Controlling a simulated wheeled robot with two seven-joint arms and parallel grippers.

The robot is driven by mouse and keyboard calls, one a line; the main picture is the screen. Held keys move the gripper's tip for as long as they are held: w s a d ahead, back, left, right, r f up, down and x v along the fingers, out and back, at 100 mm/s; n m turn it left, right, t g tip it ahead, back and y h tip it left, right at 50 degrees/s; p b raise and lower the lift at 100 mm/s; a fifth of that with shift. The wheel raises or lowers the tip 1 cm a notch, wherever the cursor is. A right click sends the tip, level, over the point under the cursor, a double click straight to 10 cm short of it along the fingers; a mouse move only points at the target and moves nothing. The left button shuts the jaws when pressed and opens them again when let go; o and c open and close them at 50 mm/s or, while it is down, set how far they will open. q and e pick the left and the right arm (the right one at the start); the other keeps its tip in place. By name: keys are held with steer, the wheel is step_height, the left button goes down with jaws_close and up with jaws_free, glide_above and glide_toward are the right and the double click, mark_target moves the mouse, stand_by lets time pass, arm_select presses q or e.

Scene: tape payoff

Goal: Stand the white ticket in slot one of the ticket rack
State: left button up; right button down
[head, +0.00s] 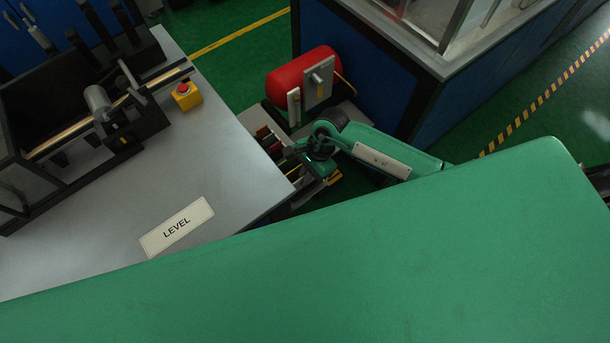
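A white card (177,228) printed "LEVEL" lies flat on the grey table (215,150) near its front edge. I cannot tell whether it is the white ticket or a fixed label. I cannot make out a ticket rack with slots. My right gripper (302,165) is beyond the table's right edge, small and partly hidden by its own wrist, well apart from the card. I cannot see its fingers clearly enough to tell whether they are open or shut. My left gripper is not in view.
A black-framed machine with a roller (98,102) stands on the table's left side. A yellow box with a red button (186,94) sits beside it. A red tank (302,74) and a blue cabinet (345,60) stand beyond. A large green surface fills the foreground.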

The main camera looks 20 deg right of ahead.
steer(key=shift+f, duration=0.1)
steer(key=c, duration=1.6)
jaws_free()
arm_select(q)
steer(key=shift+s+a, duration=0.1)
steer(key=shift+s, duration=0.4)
